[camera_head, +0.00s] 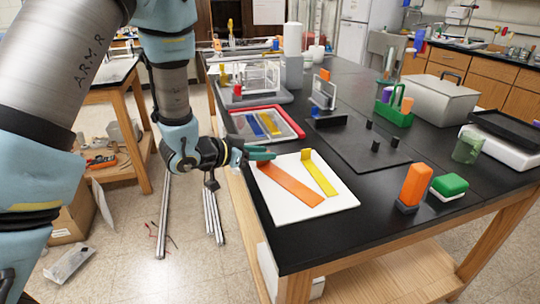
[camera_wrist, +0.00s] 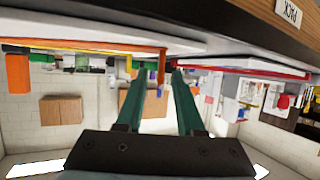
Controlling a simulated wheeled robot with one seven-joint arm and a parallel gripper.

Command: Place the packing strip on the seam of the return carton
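A white board (camera_head: 335,205) on the black table carries an orange strip (camera_head: 290,185) and a yellow strip (camera_head: 319,173), each with a raised tab at its far end. I cannot tell which one is the packing strip. My gripper (camera_head: 262,153) is at the board's far left corner, close to the orange strip's tab. In the wrist view, my gripper (camera_wrist: 156,76) has its two green fingers apart, with a small orange-red upright piece (camera_wrist: 162,66) showing between their tips. Contact cannot be told. I cannot identify the return carton; a brown cardboard box (camera_head: 72,218) stands on the floor at left.
A red-rimmed tray (camera_head: 297,128) lies behind the board. A dark plate with pegs (camera_head: 365,152), an orange block (camera_head: 416,184), a green-topped block (camera_head: 450,186) and a grey box (camera_head: 438,100) stand to the right. The table's front right is clear.

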